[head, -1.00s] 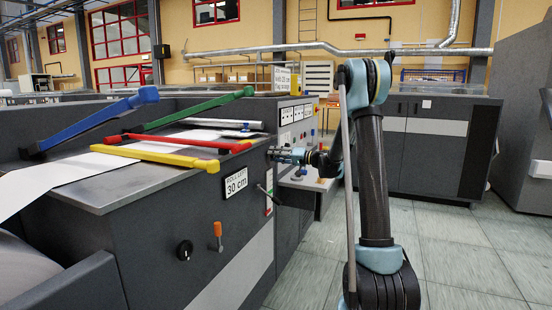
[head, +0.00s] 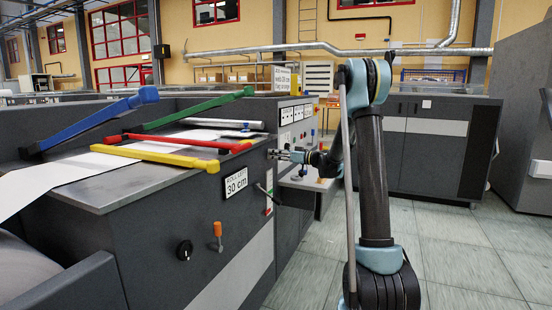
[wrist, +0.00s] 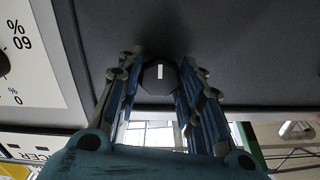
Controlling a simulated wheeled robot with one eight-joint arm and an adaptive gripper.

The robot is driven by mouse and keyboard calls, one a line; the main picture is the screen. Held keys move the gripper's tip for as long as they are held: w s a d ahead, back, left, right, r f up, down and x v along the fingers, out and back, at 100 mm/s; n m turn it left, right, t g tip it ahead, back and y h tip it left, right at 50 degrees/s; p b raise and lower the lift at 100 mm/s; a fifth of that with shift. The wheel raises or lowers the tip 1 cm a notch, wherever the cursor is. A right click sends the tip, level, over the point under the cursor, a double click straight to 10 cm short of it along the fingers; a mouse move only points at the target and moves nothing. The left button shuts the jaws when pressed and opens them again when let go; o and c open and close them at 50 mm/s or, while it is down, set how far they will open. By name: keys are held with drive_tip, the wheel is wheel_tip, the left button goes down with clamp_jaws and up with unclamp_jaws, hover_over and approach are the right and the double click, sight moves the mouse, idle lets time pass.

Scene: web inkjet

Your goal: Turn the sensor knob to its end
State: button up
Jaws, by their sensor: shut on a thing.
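A dark round knob (wrist: 158,76) with a short white mark sits on the dark grey face of the machine in the wrist view. The mark stands nearly upright in the picture. My gripper (wrist: 160,88) is shut on this knob, with one blue-grey finger on each side. In the head view my gripper (head: 287,155) reaches left to the machine's side near its corner. The knob is too small or covered to make out there.
A white panel (wrist: 28,75) with a percent scale and another dial lies left of the knob. In the head view, a black knob (head: 184,250), an orange-topped lever (head: 217,232) and a "30 cm" sign (head: 237,181) are on the machine's front. Open floor (head: 460,250) lies right.

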drive_tip(key=shift+w+d, duration=0.1)
idle(0.4)
drive_tip(key=o, duration=1.1)
drive_tip(key=v, duration=1.2)
